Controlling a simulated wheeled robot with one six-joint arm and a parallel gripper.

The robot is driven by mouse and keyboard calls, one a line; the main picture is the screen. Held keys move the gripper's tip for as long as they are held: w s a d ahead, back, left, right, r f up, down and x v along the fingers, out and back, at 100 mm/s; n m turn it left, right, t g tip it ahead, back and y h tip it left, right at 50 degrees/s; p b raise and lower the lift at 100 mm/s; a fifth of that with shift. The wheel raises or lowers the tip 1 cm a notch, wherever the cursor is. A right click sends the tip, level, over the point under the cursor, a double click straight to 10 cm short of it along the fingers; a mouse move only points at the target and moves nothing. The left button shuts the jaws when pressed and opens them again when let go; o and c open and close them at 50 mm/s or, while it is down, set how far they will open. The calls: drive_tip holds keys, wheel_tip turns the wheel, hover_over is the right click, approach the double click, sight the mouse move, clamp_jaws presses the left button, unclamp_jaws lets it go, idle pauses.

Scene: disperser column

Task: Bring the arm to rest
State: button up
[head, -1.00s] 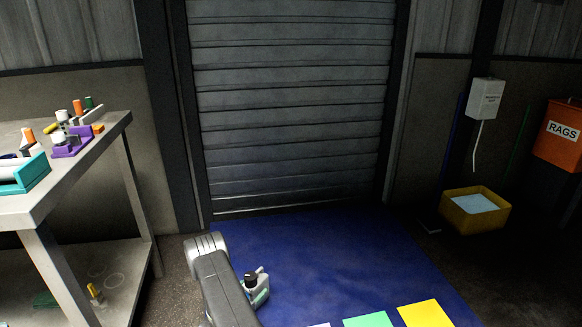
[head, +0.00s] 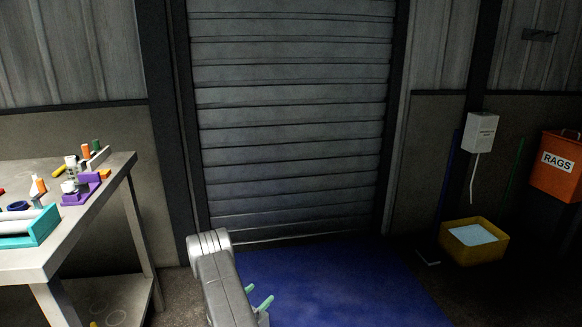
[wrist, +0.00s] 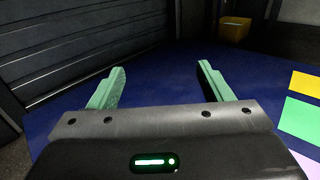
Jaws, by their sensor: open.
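My gripper (wrist: 160,88) is open in the wrist view, with its two green fingers spread wide and nothing between them. The fingers point out over the blue mat (wrist: 160,115) toward the dark wall. In the head view my gripper (head: 257,296) shows as two green fingertips just right of my arm (head: 215,275), at the bottom of the picture. The rest of the gripper is hidden by the arm or cut off by the frame.
A workbench (head: 90,215) with a purple stand (head: 80,190) and a teal tray (head: 40,232) is at left. A roller door (head: 290,120) closes the back. A yellow tub (head: 475,242) and an orange rags bin (head: 558,165) are at right. Coloured squares (wrist: 300,120) lie on the mat.

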drive_tip(key=s+d+r+m+g+h+p, duration=0.1)
drive_tip(key=d+r+p, duration=0.2)
drive_tip(key=r+p, duration=0.6)
drive_tip(key=s+d+r+m+g+h+p, duration=0.1)
drive_tip(key=d+r+p, duration=0.3)
drive_tip(key=r+p, duration=0.5)
drive_tip(key=s+d+r+m+g+h+p, duration=0.1)
drive_tip(key=s+d+r+p, duration=0.2)
drive_tip(key=r+p, duration=0.6)
wheel_tip(320, 180, up, 12)
drive_tip(key=shift+s+d, duration=0.15)
drive_tip(key=shift+s, duration=0.05)
drive_tip(key=shift+d, duration=0.1)
